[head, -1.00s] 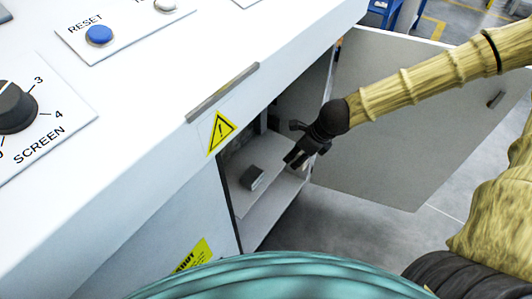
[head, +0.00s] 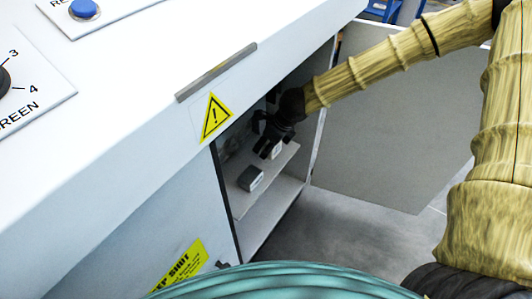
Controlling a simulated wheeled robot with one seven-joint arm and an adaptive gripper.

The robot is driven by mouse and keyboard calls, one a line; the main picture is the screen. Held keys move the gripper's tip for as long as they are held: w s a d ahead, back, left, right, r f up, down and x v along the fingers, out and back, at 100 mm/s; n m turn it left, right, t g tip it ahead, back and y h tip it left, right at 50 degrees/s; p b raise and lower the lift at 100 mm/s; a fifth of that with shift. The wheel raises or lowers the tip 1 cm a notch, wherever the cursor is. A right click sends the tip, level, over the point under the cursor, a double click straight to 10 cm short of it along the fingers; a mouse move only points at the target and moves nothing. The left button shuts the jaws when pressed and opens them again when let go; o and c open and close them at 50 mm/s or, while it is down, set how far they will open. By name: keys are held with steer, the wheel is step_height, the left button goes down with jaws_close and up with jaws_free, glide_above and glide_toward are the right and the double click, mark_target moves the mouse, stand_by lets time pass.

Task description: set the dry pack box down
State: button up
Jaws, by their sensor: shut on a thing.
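My gripper (head: 271,146) is inside the open cabinet, over the back part of the shelf (head: 242,205). It is shut on a small pale box, the dry pack box (head: 277,152), which the dark fingers partly hide. The box is at or just above the shelf surface; I cannot tell whether it touches.
The cabinet door (head: 390,130) stands open to the right of the opening. The white console top (head: 130,120) overhangs the cabinet, with a metal strip (head: 216,72) on its edge. Free shelf shows around the second box.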

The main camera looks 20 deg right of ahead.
step_height(320, 180, down, 3)
steer(key=shift+f+b, duration=0.15)
steer(key=shift+b, duration=0.65)
steer(key=shift+w+f, duration=0.1)
steer(key=shift+f, duration=0.15)
steer(key=shift+a, duration=0.15)
steer(key=o, duration=1.1)
steer(key=shift+f, duration=0.1)
steer(key=shift+c, duration=0.2)
steer(key=p+v, duration=0.4)
steer(key=v, duration=0.8)
